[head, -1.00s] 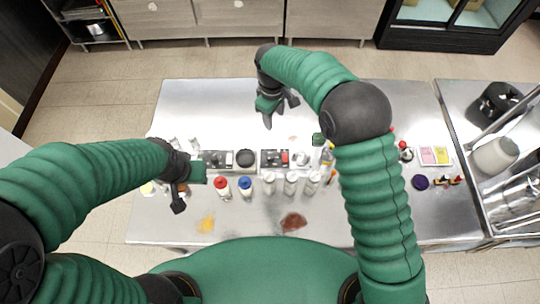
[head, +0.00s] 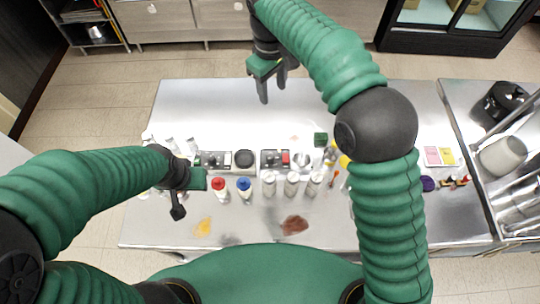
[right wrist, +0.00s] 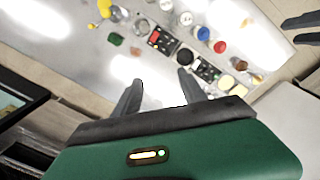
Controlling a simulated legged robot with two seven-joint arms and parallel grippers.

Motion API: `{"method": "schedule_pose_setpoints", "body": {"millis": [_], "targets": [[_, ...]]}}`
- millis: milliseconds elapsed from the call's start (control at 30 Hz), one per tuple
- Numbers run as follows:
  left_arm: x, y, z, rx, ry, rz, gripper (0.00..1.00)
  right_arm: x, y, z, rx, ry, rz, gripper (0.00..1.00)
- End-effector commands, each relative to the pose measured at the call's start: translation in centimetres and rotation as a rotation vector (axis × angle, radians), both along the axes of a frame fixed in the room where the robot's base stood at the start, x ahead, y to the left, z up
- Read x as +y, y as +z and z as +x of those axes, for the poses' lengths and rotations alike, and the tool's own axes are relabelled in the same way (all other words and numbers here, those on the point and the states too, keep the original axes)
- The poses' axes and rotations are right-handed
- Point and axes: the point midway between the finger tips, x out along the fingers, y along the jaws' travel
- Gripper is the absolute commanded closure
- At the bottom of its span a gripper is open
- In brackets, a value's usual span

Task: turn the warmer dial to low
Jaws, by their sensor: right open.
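Two small dark control boxes with knobs stand mid-table in the head view. One box (head: 213,160) is left of a black round plate (head: 245,159); the other box (head: 270,159), with a red switch (head: 285,158), is to its right. I cannot tell which knob is the warmer dial or read its marks. Both boxes also show in the right wrist view, one with the red switch (right wrist: 163,42) and one beyond the black plate (right wrist: 207,70). My right gripper (head: 273,92) is open and empty, above the table's far edge, apart from the boxes. My left gripper (head: 182,203) hangs left of the bottles; its jaws are unclear.
A red-capped bottle (head: 219,188), a blue-capped bottle (head: 244,187) and several pale-capped bottles stand in front of the boxes. A green block (head: 320,139) lies behind right. A yellow stain (head: 203,227) and a brown stain (head: 295,225) mark the front. The table's back strip is mostly clear.

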Motion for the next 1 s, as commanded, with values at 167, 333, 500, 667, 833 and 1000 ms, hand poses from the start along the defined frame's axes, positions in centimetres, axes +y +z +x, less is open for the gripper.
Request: {"method": "schedule_pose_setpoints", "body": {"millis": [167,333,500,667,833,1000], "targets": [[0.0,-7.2,-0.1,0.002,0.000,0.000,0.64,0.0,-7.4,0.4,0.007,-0.604,0.033,0.51],[0.0,-12.4,-0.1,0.002,0.000,0.000,0.64,0.2,-12.8,0.7,0.012,-1.265,0.050,0.51],[0.0,-17.0,-0.1,0.001,0.000,0.000,0.64,0.4,-17.4,0.8,0.008,-1.878,0.045,0.51],[0.0,-18.8,-0.1,0.001,0.000,0.000,0.64,0.6,-19.2,0.9,0.001,-2.222,0.035,0.51],[0.0,-18.9,-0.1,0.001,0.000,0.000,0.64,0.6,-19.8,0.8,0.000,-2.306,0.029,0.51],[0.0,-19.4,0.0,0.001,0.000,0.000,0.64,0.6,-23.2,0.6,-0.001,-2.303,0.024,0.51]]}}
